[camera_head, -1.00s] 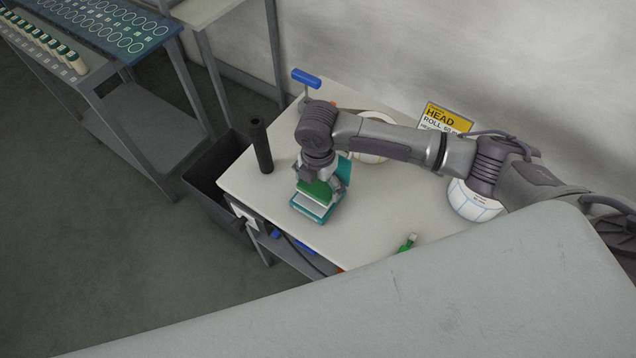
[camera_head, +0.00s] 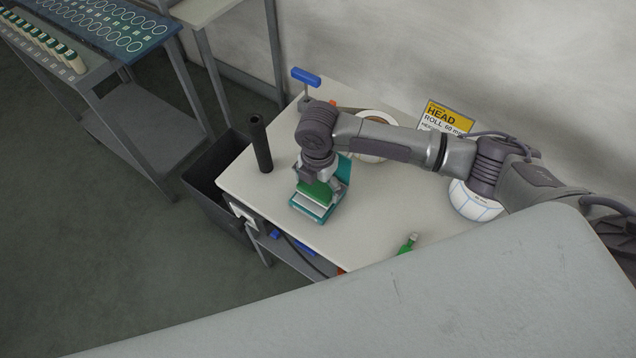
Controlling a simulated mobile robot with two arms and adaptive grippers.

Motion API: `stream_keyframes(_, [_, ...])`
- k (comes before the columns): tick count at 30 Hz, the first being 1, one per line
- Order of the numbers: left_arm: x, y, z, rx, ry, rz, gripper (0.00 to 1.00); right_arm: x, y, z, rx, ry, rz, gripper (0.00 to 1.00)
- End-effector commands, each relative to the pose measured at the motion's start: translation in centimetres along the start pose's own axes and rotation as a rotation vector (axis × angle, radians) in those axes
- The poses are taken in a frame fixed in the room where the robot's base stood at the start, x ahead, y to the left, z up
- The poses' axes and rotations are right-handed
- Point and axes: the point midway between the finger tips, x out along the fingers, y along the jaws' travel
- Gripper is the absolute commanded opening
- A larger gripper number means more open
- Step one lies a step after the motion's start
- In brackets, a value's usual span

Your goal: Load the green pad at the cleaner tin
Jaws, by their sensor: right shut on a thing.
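The green pad (camera_head: 314,192) is in my right gripper (camera_head: 320,181), which points down and is shut on it. The pad is low over a small teal tin (camera_head: 313,209), the likely cleaner tin, with its lid (camera_head: 344,169) standing open behind. A pale inside strip of the tin shows in front of the pad. I cannot tell whether the pad touches the tin. The gripper and wrist hide part of both. My left gripper is not in view.
The tin stands on a white table (camera_head: 400,215). A dark upright cylinder (camera_head: 260,145), a blue-handled tool (camera_head: 306,78), a label roll (camera_head: 470,203), a yellow sign (camera_head: 447,117) and a small green item (camera_head: 407,243) are around it. A black bin (camera_head: 207,180) stands at the left.

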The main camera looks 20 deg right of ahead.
Motion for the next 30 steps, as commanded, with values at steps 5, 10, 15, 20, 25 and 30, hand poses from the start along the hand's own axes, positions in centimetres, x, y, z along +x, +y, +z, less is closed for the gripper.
stream_keyframes(5, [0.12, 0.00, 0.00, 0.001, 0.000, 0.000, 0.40, 0.28, 0.00, -0.02, 0.000, 0.000, 0.000, 0.65])
stream_keyframes(10, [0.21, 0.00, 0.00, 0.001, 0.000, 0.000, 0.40, 0.49, 0.00, -0.03, 0.000, 0.000, 0.000, 0.65])
stream_keyframes(15, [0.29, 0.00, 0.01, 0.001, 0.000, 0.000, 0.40, 0.69, 0.00, -0.02, 0.000, 0.000, 0.000, 0.65])
stream_keyframes(20, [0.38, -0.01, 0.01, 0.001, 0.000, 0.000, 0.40, 0.89, 0.00, -0.03, 0.000, 0.000, 0.000, 0.65])
stream_keyframes(25, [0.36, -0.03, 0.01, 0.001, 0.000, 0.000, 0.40, 0.88, 0.00, -0.03, -0.001, 0.000, 0.000, 0.65])
stream_keyframes(30, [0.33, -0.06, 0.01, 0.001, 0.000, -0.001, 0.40, 0.86, 0.00, -0.03, 0.000, 0.000, 0.000, 0.65])
